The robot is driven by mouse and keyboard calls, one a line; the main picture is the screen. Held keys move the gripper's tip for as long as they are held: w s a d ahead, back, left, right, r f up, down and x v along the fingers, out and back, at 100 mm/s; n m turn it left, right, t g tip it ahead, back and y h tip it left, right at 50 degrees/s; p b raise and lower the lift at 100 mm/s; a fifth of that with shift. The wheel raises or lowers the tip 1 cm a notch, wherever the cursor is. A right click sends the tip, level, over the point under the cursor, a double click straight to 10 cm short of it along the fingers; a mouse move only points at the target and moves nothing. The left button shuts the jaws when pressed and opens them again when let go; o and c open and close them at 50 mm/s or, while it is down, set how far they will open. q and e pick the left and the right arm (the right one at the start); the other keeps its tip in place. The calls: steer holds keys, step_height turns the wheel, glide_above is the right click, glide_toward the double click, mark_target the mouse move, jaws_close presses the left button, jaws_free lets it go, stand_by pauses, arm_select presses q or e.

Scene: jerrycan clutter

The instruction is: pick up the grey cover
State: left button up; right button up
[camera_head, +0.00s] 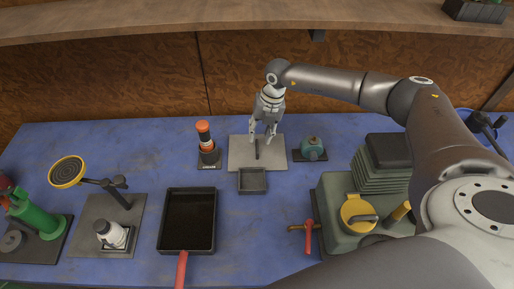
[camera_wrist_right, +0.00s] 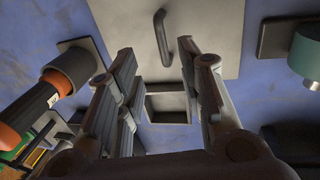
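The grey cover (camera_head: 240,158) is a flat, light grey square plate with a dark bar handle (camera_head: 258,149), lying at the back middle of the blue table. My right gripper (camera_head: 263,138) points down over the plate, with its fingers apart and nothing between them. In the right wrist view, the grey cover (camera_wrist_right: 205,25) and its curved handle (camera_wrist_right: 162,38) show beyond the open fingers of my right gripper (camera_wrist_right: 165,62). The handle lies roughly between the finger lines, clear of both. My left gripper is not in view.
A small grey tray (camera_head: 252,189) sits just in front of the cover. An orange and black cylinder (camera_head: 205,142) stands to its left, a teal item (camera_head: 312,149) to its right. A black pan (camera_head: 188,193) and green jerrycan (camera_head: 335,205) stand nearer. A wooden shelf (camera_head: 200,20) runs above the back.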

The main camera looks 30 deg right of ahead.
mark_target(257, 146)
steer(key=shift+w+f, duration=0.15)
steer(key=shift+f, duration=0.5)
steer(key=f, duration=0.1)
steer(key=f+p, duration=0.1)
steer(key=f, duration=0.1)
steer(key=f+p, duration=0.1)
steer(key=shift+w+a+f, duration=0.1)
steer(key=shift+a+f, duration=0.05)
steer(key=shift+a, duration=0.15)
steer(key=shift+f, duration=0.35)
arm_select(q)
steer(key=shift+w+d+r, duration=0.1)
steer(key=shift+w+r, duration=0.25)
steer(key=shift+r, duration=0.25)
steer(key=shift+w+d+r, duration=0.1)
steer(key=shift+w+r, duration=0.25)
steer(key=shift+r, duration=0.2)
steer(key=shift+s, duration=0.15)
arm_select(e)
jaws_close()
